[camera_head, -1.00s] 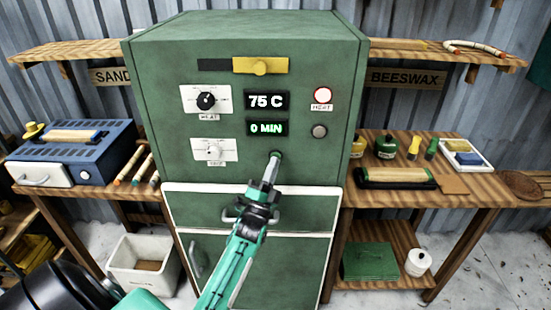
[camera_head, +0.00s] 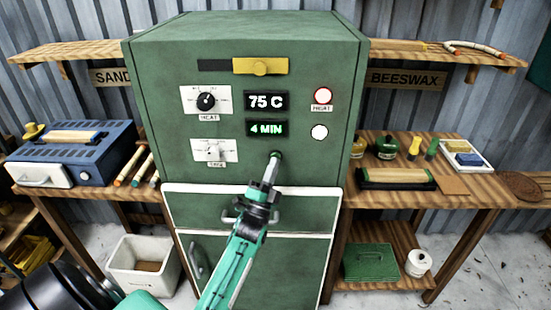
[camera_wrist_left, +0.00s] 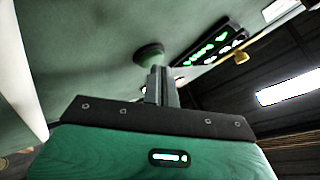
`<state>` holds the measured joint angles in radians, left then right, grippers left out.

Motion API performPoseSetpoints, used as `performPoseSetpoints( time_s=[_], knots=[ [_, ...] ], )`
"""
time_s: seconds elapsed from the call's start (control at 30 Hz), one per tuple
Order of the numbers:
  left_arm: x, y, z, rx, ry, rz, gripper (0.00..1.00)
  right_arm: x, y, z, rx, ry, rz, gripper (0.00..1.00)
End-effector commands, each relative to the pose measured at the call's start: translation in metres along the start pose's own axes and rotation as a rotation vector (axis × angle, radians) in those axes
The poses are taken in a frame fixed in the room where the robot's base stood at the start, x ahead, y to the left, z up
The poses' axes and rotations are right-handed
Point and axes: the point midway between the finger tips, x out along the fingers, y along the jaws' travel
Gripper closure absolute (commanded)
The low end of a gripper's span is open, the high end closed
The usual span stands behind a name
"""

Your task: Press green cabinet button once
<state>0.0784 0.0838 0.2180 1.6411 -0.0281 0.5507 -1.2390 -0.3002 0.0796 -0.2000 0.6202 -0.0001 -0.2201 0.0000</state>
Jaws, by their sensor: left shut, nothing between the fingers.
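The green cabinet (camera_head: 240,80) stands in the middle of the head view. Its displays read 75 C (camera_head: 266,101) and 4 MIN (camera_head: 267,128). The green button (camera_head: 276,154) is on the front below the time display. My left gripper (camera_head: 272,166) is shut and empty, its fingertips at the button; whether they touch it is hard to tell. In the left wrist view the round button (camera_wrist_left: 149,54) is just beyond the shut fingertips. The round lamp (camera_head: 319,132) on the right of the panel is lit white. My right gripper is not in view.
A blue box (camera_head: 70,150) stands on the left table. Jars, a tray and a roller-like tool are on the right table (camera_head: 400,195). A white bin (camera_head: 145,262) is on the floor.

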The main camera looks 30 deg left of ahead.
Motion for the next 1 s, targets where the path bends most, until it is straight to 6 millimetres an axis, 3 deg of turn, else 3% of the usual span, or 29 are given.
performPoseSetpoints(
  time_s=[0.57, 1.0],
  knots=[
    [-0.009, -0.007, -0.007, -0.001, 0.0, 0.001, 1.0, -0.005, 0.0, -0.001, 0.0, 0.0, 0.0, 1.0],
    [-0.038, -0.028, -0.028, -0.001, -0.001, 0.001, 1.0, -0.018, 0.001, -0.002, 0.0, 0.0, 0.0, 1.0]
  ],
)
